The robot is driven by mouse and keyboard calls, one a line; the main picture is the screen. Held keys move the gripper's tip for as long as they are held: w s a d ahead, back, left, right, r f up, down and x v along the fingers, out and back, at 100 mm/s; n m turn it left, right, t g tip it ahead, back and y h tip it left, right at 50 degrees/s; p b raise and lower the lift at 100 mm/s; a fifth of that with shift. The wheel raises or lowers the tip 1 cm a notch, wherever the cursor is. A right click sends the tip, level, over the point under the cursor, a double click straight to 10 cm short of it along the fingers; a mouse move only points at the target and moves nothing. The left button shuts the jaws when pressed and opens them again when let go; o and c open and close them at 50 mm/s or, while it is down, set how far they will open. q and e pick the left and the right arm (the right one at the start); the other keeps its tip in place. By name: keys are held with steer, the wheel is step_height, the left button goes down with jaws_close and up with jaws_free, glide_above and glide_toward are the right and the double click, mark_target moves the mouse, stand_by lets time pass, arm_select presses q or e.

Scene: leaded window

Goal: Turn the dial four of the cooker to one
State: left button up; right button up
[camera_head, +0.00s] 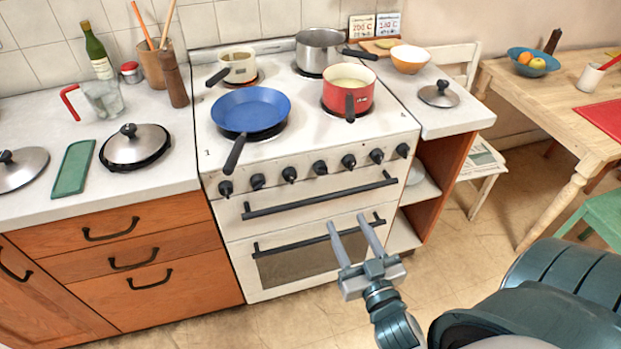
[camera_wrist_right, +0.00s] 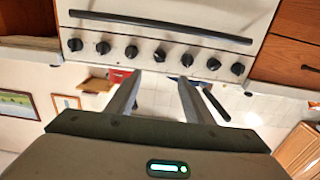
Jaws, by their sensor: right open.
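The white cooker (camera_head: 305,205) stands in the middle of the head view, with a row of several black dials along its front panel. The middle one, fourth from either end, I take as dial four (camera_head: 320,168); its setting is too small to read. In the upside-down wrist view dial four (camera_wrist_right: 159,53) lies just beyond the fingertips, roughly in line with the gap between them. My right gripper (camera_head: 348,222) is open and empty, in front of the oven door and below the dials in the picture, apart from them. My left gripper is not in view.
Two dark bar handles (camera_head: 320,195) cross the cooker front below the dials. A blue pan (camera_head: 250,109) has its handle (camera_head: 235,154) reaching over the front edge, above the left dials. A red pot (camera_head: 349,88) stands on the hob. The floor before the cooker is clear.

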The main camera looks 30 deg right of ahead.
steer(key=p, duration=0.4)
glide_toward(323, 174)
steer(key=x, duration=0.9)
steer(key=shift+w+f, duration=0.1)
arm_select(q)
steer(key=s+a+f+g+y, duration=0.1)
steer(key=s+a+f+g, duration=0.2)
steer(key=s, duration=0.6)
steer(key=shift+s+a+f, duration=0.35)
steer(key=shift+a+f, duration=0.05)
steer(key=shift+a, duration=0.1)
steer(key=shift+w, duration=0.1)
arm_select(e)
steer(key=shift+c, duration=0.2)
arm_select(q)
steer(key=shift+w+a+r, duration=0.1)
arm_select(e)
steer(key=c, duration=1)
